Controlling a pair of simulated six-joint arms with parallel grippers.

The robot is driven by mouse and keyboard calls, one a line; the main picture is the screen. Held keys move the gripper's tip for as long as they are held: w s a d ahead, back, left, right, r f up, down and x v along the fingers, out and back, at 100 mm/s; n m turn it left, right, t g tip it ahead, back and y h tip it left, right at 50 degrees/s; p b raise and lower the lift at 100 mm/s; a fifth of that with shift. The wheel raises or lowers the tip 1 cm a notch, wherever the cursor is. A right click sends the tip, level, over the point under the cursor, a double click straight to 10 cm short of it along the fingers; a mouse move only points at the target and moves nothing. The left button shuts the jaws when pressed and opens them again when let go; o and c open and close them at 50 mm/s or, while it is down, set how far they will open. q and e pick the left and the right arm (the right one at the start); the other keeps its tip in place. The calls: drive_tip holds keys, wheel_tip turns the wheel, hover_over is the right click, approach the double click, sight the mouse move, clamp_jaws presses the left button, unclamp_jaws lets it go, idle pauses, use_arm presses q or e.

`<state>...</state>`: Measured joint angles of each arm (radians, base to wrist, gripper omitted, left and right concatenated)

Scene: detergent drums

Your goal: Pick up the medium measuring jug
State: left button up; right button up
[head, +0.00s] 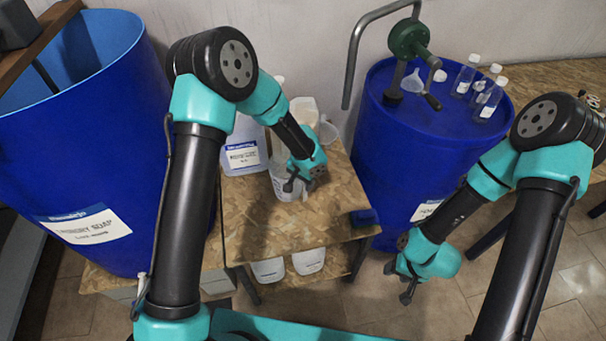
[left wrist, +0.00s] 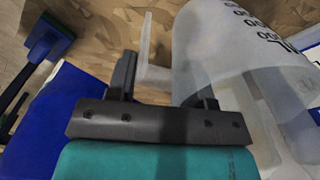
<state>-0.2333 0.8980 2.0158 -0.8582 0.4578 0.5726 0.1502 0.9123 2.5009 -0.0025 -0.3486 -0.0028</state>
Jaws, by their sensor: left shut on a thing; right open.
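The measuring jug (head: 288,190) is translucent with dark printed volume marks. Whether the jug touches the tabletop is unclear. My right gripper (head: 407,286) is open and empty, low in front of the right drum.
A labelled white container (head: 243,152) stands behind the jug on the chipboard table (head: 340,205). A large blue drum (head: 90,150) is at left. Another blue drum (head: 385,165) at right carries a green hand pump (head: 408,38) and small bottles (head: 488,100). More containers sit on the shelf below.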

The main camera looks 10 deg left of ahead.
use_arm(q)
drive_tip(key=shift+s+d+r, duration=0.1)
drive_tip(key=shift+s+d, duration=0.05)
drive_tip(key=shift+s, duration=0.8)
drive_tip(key=shift+s+d+r, duration=0.1)
drive_tip(key=shift+s+d, duration=0.1)
drive_tip(key=shift+s, duration=0.8)
drive_tip(key=shift+s+d+r, duration=0.1)
drive_tip(key=shift+s+d, duration=0.05)
drive_tip(key=shift+s, duration=0.8)
